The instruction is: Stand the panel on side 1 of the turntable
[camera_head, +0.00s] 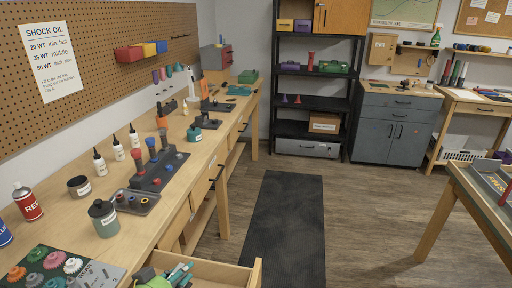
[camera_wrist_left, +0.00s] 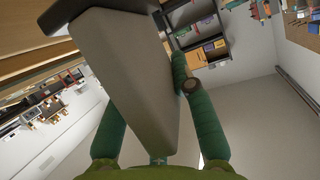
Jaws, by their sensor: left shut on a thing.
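My left gripper (camera_head: 168,277) shows at the bottom edge of the head view, in green and teal, over an open drawer. In the left wrist view, its two teal fingers (camera_wrist_left: 160,128) stand on either side of a long, plain grey slab (camera_wrist_left: 130,70) with a dark end. The gripper is shut on this slab, which reaches close to the palm and hides part of one finger. I cannot tell for certain that it is the panel. The slab cannot be made out in the head view. I cannot clearly identify the turntable. My right gripper is not in view.
The long workbench (camera_head: 160,222) at left holds bottles, jars and a dark stand (camera_head: 160,170). Its open drawer (camera_head: 215,272) juts out at the front. A second table (camera_head: 462,190) stands at right. The floor around the black mat (camera_head: 285,225) is clear.

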